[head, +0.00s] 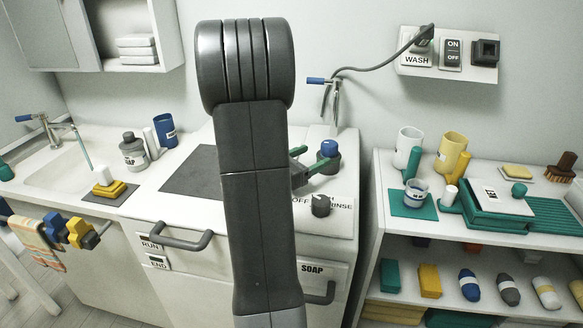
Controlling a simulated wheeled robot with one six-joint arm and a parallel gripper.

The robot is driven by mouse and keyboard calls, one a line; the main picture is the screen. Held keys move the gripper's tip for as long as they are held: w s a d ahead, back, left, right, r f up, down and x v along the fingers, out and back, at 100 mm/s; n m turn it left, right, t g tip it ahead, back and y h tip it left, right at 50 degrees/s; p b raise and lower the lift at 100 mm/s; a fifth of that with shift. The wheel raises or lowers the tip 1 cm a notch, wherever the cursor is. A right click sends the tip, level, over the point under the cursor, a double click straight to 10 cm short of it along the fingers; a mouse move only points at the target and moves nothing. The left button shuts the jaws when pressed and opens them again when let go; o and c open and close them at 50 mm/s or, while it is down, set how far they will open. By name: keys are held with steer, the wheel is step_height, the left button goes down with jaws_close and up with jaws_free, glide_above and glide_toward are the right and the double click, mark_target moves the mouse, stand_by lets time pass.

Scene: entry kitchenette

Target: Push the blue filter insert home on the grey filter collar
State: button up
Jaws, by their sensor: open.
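The blue filter insert (329,148) shows as a rounded blue top at the upper end of the dark grey filter collar (333,165). The collar stands on the right part of the white machine's top. I cannot tell how deep the insert sits. My gripper (308,159) is open, with its two green-tipped fingers just left of the collar. The near fingertip overlaps the collar's left side in the picture; I cannot tell whether it touches. My arm hides the rest of the gripper and the middle of the machine top.
A dark knob (320,205) stands in front of the collar. A tap with a blue handle (317,81) rises behind it. A soap bottle (133,152) and blue cup (166,129) stand left. A shelf (386,235) with cups and boxes is right.

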mark_target(329, 143)
steer(key=shift+v, duration=3.4)
steer(key=shift+d, duration=0.1)
steer(key=x, duration=1.3)
steer(key=shift+w+d+p, duration=0.25)
steer(key=shift+p, duration=0.1)
steer(key=shift+s+a, duration=0.1)
steer(key=b+v, duration=0.1)
steer(key=v, duration=1.2)
steer(key=shift+s+a, duration=0.1)
steer(key=shift+s, duration=0.05)
steer(key=p+x, duration=0.1)
steer(key=x, duration=1.2)
steer(key=r+p, duration=0.2)
steer(key=shift+w+r+p, duration=0.2)
steer(key=shift+r+p, duration=0.15)
steer(key=shift+d+r+p, duration=0.2)
steer(key=shift+r+p, duration=1.05)
steer(key=shift+p, duration=0.1)
